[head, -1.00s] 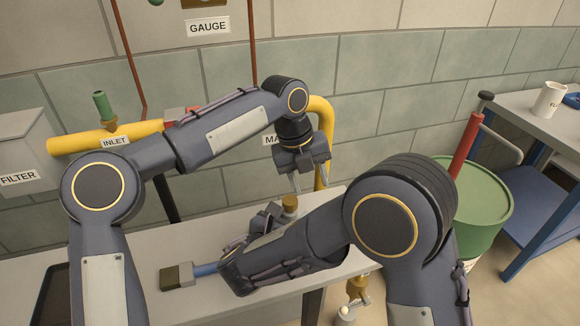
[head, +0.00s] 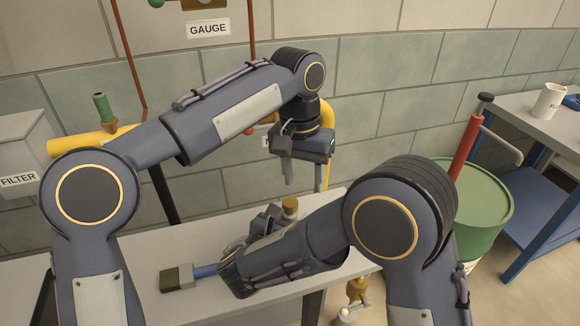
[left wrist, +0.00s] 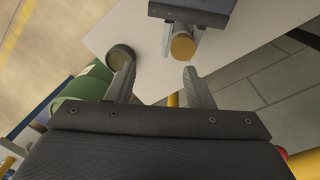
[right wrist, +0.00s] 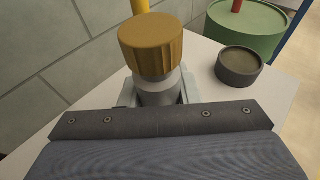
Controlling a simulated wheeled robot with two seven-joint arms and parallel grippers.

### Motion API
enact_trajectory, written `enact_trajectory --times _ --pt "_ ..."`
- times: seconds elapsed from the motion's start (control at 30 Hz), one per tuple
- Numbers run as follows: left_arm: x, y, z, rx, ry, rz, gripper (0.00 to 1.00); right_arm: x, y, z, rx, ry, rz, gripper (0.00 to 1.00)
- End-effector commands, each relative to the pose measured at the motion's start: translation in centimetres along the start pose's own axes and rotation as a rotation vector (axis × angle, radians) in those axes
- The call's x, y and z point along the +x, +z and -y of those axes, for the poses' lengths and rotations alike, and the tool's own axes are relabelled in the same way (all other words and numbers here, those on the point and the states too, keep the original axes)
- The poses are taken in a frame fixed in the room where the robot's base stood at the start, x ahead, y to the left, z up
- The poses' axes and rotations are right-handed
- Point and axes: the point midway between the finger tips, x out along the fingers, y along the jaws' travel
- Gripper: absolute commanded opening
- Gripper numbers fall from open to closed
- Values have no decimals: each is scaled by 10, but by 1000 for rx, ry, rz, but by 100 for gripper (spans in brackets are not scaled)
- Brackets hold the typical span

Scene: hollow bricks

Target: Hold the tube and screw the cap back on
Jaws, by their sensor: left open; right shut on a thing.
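The grey tube (right wrist: 158,92) stands upright in my right gripper (right wrist: 158,98), which is shut on it. A ribbed golden-brown cap (right wrist: 158,44) sits on top of the tube; how tight it is I cannot tell. The cap also shows in the head view (head: 290,203) and from above in the left wrist view (left wrist: 182,47). My left gripper (head: 305,186) is open and empty, above the cap and apart from it. In the left wrist view the cap lies beyond the fingertips (left wrist: 157,69), nearer the right finger. My right forearm hides part of the table.
A dark round dish (right wrist: 240,68) stands on the grey table (head: 130,258) near the tube. A brush with a blue handle (head: 205,271) lies left of my right gripper. A yellow pipe (head: 327,118) runs along the wall behind. A green drum (head: 485,205) stands at right.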

Motion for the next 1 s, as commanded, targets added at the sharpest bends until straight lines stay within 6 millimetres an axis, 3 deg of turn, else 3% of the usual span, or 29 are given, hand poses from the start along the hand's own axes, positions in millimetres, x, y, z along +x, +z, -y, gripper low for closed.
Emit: enact_trajectory --times 0.2,0.4,0.83,1.0 --pt "-15 6 15 -484 -57 -15 47 0 0 0 0 0 1 0" --pt "-21 10 21 -701 -78 -28 47 0 0 0 0 0 1 0" --pt "-20 10 23 -737 -82 -29 47 0 0 0 0 0 1 0" --pt "-4 10 25 -735 -84 -26 47 0 0 0 0 0 1 0"
